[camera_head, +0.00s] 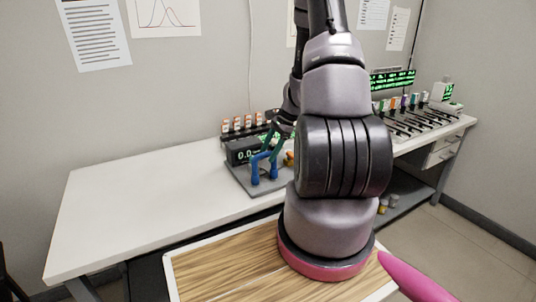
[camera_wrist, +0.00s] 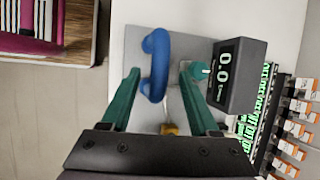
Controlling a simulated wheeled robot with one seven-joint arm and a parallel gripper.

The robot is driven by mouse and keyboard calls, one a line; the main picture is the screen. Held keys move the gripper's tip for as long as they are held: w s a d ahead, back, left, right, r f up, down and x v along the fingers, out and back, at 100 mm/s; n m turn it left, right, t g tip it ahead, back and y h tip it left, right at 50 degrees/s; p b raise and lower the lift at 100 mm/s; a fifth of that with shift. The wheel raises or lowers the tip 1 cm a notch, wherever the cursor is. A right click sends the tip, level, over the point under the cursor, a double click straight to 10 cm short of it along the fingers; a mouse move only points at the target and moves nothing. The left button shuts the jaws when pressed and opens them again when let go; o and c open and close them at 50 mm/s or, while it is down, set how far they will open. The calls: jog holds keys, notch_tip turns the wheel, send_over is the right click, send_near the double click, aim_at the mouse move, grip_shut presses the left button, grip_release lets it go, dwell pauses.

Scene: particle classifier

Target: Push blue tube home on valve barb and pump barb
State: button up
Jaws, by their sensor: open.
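The blue tube (camera_head: 262,170) stands as a bent arch on a grey base plate (camera_head: 245,183) on the white table. It also shows in the wrist view (camera_wrist: 157,62). My gripper (camera_wrist: 160,72) is open, with one green finger on each side of the tube and a visible gap to both. In the head view my gripper (camera_head: 275,143) is just behind and above the tube. A brass-coloured part (camera_wrist: 169,129) sits between the fingers, nearer the palm. A teal round part (camera_wrist: 201,69) is beside the right finger. I cannot make out the valve barb or pump barb, or how far the tube sits on either.
A dark box with a 0.0 display (camera_wrist: 225,76) stands close to the right finger. Several orange-and-white vials (camera_head: 240,124) stand behind it. A rack of instruments (camera_head: 410,118) is at the right. The left of the table (camera_head: 130,210) is clear.

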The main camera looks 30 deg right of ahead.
jog(key=v, duration=0.9)
jog(key=shift+r, duration=0.15)
jog(key=s+a+r+n+t+h, duration=0.1)
jog(key=s+a+r+n, duration=0.25)
jog(key=a+r, duration=0.45)
jog(key=s+a+r+n+t+h, duration=0.15)
jog(key=a+r+n, duration=0.25)
jog(key=r, duration=0.7)
jog(key=s+a+r+n+t, duration=0.2)
jog(key=s+a+r+n, duration=0.3)
jog(key=s+r, duration=0.4)
jog(key=s+a, duration=0.1)
jog(key=s, duration=0.3)
jog(key=shift+a+r+n+t, duration=0.3)
jog(key=shift+a+n+t, duration=0.05)
jog(key=shift+a, duration=0.05)
